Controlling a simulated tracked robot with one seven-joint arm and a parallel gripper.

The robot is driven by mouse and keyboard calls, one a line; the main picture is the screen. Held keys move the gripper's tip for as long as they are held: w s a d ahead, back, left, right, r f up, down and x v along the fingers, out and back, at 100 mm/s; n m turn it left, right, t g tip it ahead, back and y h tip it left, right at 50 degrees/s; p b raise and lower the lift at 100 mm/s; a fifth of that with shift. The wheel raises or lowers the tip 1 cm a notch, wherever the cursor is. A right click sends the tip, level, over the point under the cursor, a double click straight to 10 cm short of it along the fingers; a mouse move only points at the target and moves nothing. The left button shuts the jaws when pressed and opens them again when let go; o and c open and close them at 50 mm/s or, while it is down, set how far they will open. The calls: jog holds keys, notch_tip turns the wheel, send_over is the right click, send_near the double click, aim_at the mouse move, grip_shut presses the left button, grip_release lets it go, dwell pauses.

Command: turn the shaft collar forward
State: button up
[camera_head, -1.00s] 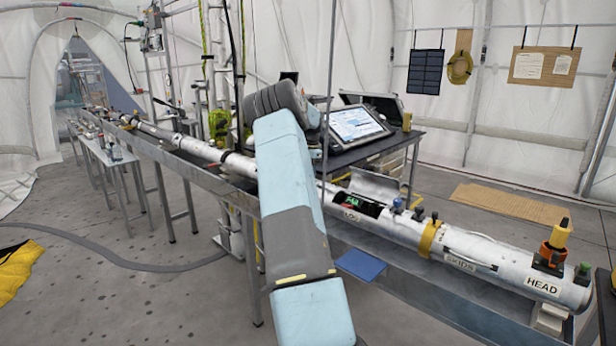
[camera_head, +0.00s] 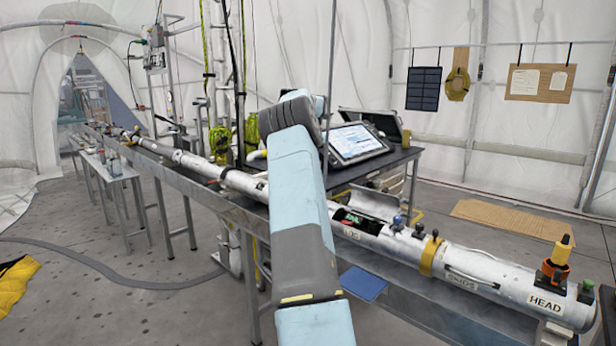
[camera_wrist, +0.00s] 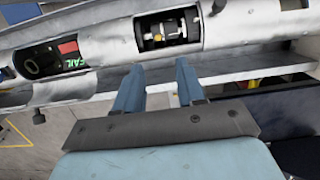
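In the wrist view, a long silver tube (camera_wrist: 110,32) crosses the top. An open window in it shows a shaft with bright metal and brass-coloured parts (camera_wrist: 168,33). The shaft collar seems to be among these, but I cannot pick it out surely. My gripper (camera_wrist: 160,70) has two blue fingers, apart and empty. Their tips point at the window and appear just short of the tube's lower edge. In the head view, my arm hides that part of the tube (camera_head: 480,270) and my gripper is not visible.
A second window (camera_wrist: 45,60) holds a red patch and green "FAIL" lettering. A metal rail (camera_head: 400,270) runs under the tube. An open cover (camera_head: 375,203) and several knobs stand up from the tube. A table with a tablet (camera_head: 356,143) is behind.

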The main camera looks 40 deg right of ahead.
jog(key=shift+d+r, duration=0.1)
jog(key=shift+r, duration=0.8)
